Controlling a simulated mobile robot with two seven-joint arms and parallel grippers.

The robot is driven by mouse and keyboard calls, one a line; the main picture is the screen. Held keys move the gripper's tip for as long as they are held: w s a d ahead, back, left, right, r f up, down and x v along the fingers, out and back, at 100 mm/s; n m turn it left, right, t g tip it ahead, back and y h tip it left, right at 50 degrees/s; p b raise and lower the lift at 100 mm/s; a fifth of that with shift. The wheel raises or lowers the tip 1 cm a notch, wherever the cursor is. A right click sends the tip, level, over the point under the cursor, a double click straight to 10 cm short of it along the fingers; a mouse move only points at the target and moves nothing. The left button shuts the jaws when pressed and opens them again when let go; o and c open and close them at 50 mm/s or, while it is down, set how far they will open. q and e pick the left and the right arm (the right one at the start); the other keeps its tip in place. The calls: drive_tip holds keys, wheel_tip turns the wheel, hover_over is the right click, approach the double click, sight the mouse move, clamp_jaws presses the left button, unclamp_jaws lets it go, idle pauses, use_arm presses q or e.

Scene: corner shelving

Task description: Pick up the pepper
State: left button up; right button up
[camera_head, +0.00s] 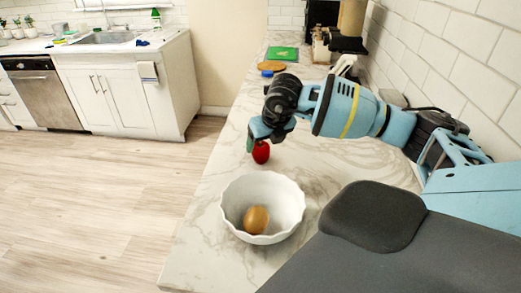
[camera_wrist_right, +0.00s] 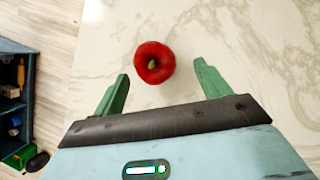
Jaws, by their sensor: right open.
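The red pepper (camera_head: 261,152) stands on the marble counter (camera_head: 215,190), behind the white bowl. In the right wrist view the pepper (camera_wrist_right: 154,62) shows from above with its stem up, a little beyond and between the fingertips. My right gripper (camera_wrist_right: 163,75) has its two green fingers spread wide and holds nothing. In the head view my right gripper (camera_head: 252,146) points down just above and beside the pepper, partly hiding it. My left gripper is not in view.
A white scalloped bowl (camera_head: 290,199) with a brown, egg-shaped item (camera_head: 256,220) stands in front of the pepper. A green board (camera_head: 282,53) and a round wooden board (camera_head: 271,66) lie farther back. A tiled wall (camera_head: 440,50) bounds the right side.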

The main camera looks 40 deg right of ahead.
sight(262, 146)
drive_tip(key=shift+w+a+x, duration=0.1)
drive_tip(key=shift+a+x, duration=0.05)
drive_tip(key=shift+x, duration=1.05)
drive_tip(key=shift+w+a+x, duration=0.15)
drive_tip(key=shift+x, duration=1)
drive_tip(key=shift+c, duration=0.4)
drive_tip(key=c, duration=1)
